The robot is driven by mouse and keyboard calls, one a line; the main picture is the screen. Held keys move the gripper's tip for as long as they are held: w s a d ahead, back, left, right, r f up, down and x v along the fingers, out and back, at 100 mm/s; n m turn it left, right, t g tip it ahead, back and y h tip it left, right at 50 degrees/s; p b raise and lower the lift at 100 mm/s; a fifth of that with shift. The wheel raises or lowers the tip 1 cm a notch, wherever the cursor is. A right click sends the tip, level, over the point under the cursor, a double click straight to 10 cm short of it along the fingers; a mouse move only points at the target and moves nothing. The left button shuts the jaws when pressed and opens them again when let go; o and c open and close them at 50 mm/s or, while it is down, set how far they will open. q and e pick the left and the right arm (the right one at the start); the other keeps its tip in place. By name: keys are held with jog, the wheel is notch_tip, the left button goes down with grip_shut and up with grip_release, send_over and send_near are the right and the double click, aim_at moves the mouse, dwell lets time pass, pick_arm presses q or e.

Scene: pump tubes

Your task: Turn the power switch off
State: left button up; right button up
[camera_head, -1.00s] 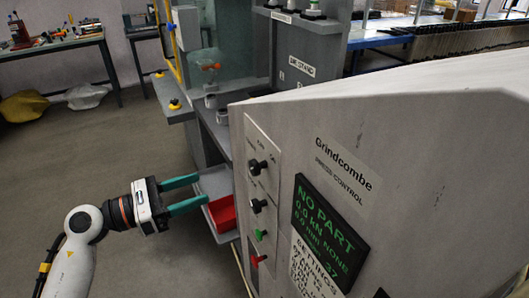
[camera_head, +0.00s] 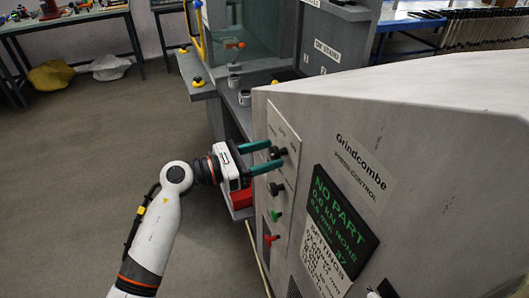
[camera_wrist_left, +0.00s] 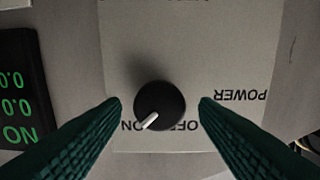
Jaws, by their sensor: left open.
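The power switch is a round black knob (camera_wrist_left: 159,106) with a white pointer line, on a light panel. In the left wrist view, which shows the panel upside down, the word POWER is beside it, and ON and OFF labels are just below it. The pointer aims down and left, toward the ON label. In the head view the knob (camera_head: 279,152) is the top one on the press control's panel. My left gripper (camera_head: 275,157) is open, its green fingers on either side of the knob, with gaps in the wrist view. My right gripper is out of view.
Below the top knob are a second black knob (camera_head: 276,188), a green button (camera_head: 275,215) and a red button (camera_head: 271,239). A display (camera_head: 338,217) reading NO PART is to their right. A red bin (camera_head: 241,198) sits behind my gripper. Open floor lies left.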

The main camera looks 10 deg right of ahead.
pick_arm(q)
jog(key=c, duration=0.9)
jog(key=shift+c, duration=0.3)
jog(key=shift+n, duration=0.3)
jog(key=n+p, duration=0.2)
jog(key=n, duration=0.1)
jog(key=shift+r+n, duration=0.1)
jog(key=shift+n, duration=0.3)
jog(key=n+p, duration=0.2)
jog(key=n, duration=0.2)
jog(key=shift+w+p, duration=0.1)
jog(key=shift+p, duration=0.3)
jog(key=n+p, duration=0.2)
jog(key=n, duration=0.3)
jog(key=shift+p, duration=0.4)
jog(key=shift+f+n+p, duration=0.15)
jog(key=shift+n+p, duration=0.5)
jog(key=shift+n, duration=0.5)
jog(key=shift+f+n+p, duration=0.1)
jog(key=shift+n+p, duration=0.5)
jog(key=shift+n, duration=0.55)
